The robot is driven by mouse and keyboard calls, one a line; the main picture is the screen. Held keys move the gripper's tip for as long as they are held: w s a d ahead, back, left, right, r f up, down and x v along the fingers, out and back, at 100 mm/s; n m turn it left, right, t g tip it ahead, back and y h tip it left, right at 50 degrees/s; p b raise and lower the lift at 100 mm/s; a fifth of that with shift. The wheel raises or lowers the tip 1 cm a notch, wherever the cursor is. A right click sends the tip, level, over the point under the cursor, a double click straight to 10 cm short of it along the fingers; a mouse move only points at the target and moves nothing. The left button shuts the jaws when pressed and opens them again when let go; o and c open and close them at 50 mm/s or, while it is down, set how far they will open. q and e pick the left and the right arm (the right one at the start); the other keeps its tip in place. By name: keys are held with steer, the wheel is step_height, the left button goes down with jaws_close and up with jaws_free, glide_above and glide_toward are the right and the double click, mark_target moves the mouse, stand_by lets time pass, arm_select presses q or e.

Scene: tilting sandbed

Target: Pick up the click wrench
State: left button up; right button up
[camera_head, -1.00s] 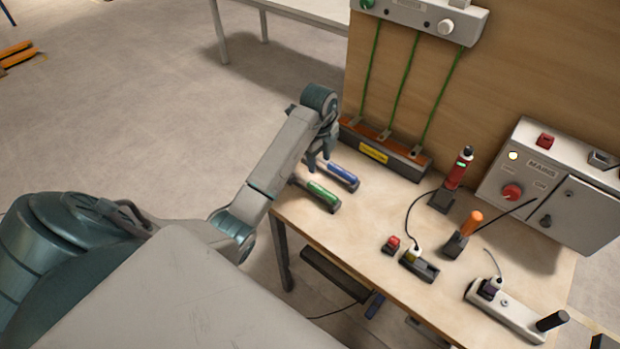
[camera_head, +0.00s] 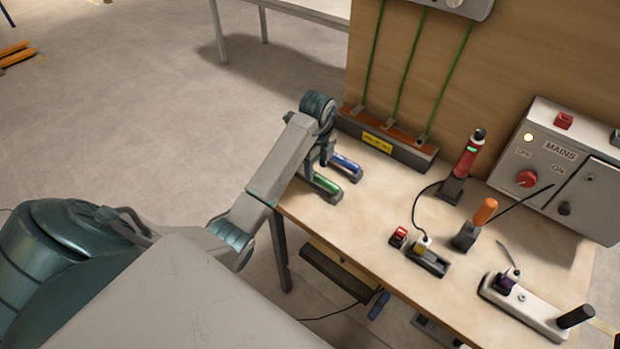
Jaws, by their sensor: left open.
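Two handled tools lie side by side at the table's left end: one with a green grip (camera_head: 326,186) and one with a blue grip (camera_head: 346,165). Their inner ends are hidden behind my left arm, and I cannot tell which of them is the click wrench. My left gripper (camera_head: 318,162) is open and points down over the hidden ends of these tools, close to the green one. I cannot tell whether its fingers touch either tool. My right gripper is not in view.
Behind the tools stands a dark rail (camera_head: 388,146) with green cords. To the right are a red tool in a stand (camera_head: 467,160), an orange-handled tool (camera_head: 485,211), a power strip (camera_head: 525,306) and a mains box (camera_head: 575,175).

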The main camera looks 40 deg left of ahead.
mark_target(316, 174)
arm_select(q)
step_height(316, 174, down, 3)
steer(key=shift+f+b, duration=0.1)
steer(key=shift+b, duration=0.45)
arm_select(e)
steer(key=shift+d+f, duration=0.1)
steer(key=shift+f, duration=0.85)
arm_select(q)
jaws_close()
steer(key=shift+r, duration=0.2)
